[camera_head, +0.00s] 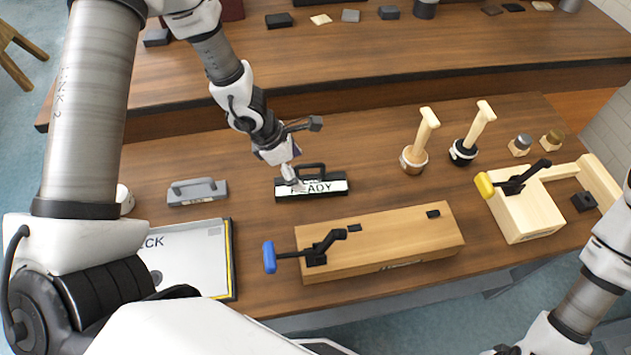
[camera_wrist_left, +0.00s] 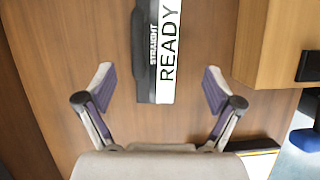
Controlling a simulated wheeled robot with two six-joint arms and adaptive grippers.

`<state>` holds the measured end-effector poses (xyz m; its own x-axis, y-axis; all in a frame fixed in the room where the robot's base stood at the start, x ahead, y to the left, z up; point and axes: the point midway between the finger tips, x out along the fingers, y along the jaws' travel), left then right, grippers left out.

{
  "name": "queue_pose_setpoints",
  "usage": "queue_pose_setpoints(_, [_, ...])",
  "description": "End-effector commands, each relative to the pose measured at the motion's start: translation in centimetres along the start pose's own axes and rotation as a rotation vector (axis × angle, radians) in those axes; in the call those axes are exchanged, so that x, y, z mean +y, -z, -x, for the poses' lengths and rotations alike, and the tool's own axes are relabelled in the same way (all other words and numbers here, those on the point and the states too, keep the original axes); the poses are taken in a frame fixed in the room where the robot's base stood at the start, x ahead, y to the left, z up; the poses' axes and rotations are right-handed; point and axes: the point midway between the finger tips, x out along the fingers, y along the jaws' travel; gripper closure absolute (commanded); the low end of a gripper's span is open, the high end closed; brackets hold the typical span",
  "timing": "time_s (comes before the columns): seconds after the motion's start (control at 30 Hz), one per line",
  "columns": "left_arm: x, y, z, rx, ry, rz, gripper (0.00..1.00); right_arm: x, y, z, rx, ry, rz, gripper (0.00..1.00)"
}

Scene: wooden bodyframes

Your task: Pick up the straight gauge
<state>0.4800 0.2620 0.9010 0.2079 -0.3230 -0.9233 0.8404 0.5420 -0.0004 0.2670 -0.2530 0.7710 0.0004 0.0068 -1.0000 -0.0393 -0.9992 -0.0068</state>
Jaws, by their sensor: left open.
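The straight gauge (camera_head: 335,188) is a black block with a black handle and a white label reading READY, lying on the wooden table in the head view. In the left wrist view the gauge (camera_wrist_left: 143,55) shows its label, STRAIGHT READY, at top centre. My left gripper (camera_head: 291,180) is over the gauge's left part in the head view and hides some of it. In the wrist view the left gripper (camera_wrist_left: 160,88) is open, its fingers to either side of the gauge's near end with gaps between. Contact is not visible. My right gripper is out of view.
A grey handled block (camera_head: 197,192) lies to the left. A white CHECK board (camera_head: 188,250) is at front left. A wooden clamp block (camera_head: 390,240) with a blue-tipped lever stands in front of the gauge. Wooden-handled tools (camera_head: 416,150) and a yellow-tipped clamp block (camera_head: 527,212) stand to the right.

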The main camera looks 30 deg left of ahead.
Motion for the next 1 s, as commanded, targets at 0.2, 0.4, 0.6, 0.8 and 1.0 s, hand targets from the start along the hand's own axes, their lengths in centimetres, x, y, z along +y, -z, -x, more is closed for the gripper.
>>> queue_pose_setpoints(0.2, [0.1, 0.0, -2.6, 0.004, 0.001, -0.001, 0.08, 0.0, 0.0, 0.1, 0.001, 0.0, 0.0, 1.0])
queue_pose_setpoints(0.4, [0.3, 0.0, -6.0, 0.003, 0.001, -0.003, 0.08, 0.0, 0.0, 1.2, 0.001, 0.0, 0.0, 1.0])
queue_pose_setpoints(0.6, [0.4, 0.0, -6.7, 0.0, -0.001, -0.002, 0.08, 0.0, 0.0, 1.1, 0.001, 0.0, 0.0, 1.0])
queue_pose_setpoints(0.8, [0.4, 0.0, -6.7, 0.0, -0.001, -0.002, 0.58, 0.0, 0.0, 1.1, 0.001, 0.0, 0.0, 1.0])
queue_pose_setpoints(1.0, [0.4, 0.0, -6.7, 0.0, -0.001, -0.002, 0.83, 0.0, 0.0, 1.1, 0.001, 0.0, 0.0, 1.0])
